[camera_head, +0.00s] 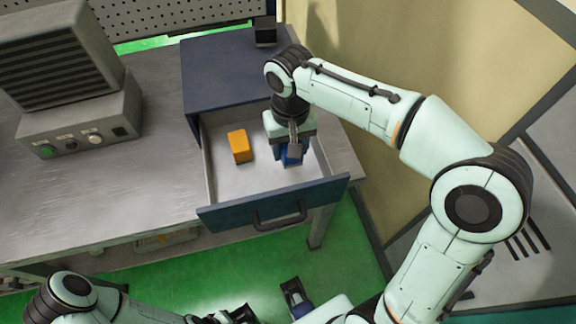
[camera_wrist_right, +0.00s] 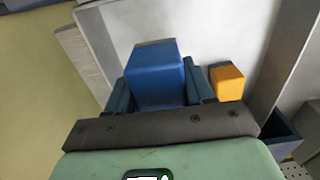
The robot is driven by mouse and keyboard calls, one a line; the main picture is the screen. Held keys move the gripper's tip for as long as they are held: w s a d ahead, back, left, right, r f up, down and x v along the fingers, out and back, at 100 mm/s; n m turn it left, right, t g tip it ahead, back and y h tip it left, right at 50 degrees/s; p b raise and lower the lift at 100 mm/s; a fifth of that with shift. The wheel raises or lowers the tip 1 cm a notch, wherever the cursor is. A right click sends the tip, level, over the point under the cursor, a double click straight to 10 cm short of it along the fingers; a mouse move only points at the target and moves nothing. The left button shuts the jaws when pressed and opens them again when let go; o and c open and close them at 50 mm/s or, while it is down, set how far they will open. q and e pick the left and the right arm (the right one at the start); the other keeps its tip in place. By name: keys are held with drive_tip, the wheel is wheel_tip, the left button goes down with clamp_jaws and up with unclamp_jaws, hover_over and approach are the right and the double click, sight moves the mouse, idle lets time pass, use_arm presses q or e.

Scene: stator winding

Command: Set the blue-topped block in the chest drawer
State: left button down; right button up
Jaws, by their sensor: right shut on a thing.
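The chest (camera_head: 222,70) is dark blue, and its drawer (camera_head: 222,181) is pulled open. The blue-topped block (camera_wrist_right: 157,78) is between the fingers of my right gripper (camera_wrist_right: 160,92), which is shut on it. In the head view the block (camera_head: 291,155) shows only in part below the gripper (camera_head: 290,150), inside the drawer's outline on its right side. Whether the block touches the drawer floor I cannot tell. My left gripper (camera_head: 235,316) shows only partly at the bottom edge of the head view, and its fingers are not clear.
An orange block (camera_head: 240,147) lies in the drawer, left of my right gripper; it also shows in the wrist view (camera_wrist_right: 227,83). A small black block (camera_head: 265,31) stands on the chest. A grey machine with buttons (camera_head: 80,130) stands on the bench at left.

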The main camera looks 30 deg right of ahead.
sight(289, 173)
wheel_tip(289, 173, down, 8)
drive_tip(key=shift+r+b, duration=0.1)
drive_tip(key=shift+b, duration=0.45)
drive_tip(key=shift+f, duration=0.2)
drive_tip(key=o, duration=1.3)
drive_tip(key=shift+c, duration=0.2)
drive_tip(key=shift+r, duration=0.1)
wheel_tip(289, 173, up, 12)
drive_tip(key=shift+r+p, duration=0.15)
drive_tip(key=shift+p, duration=1.05)
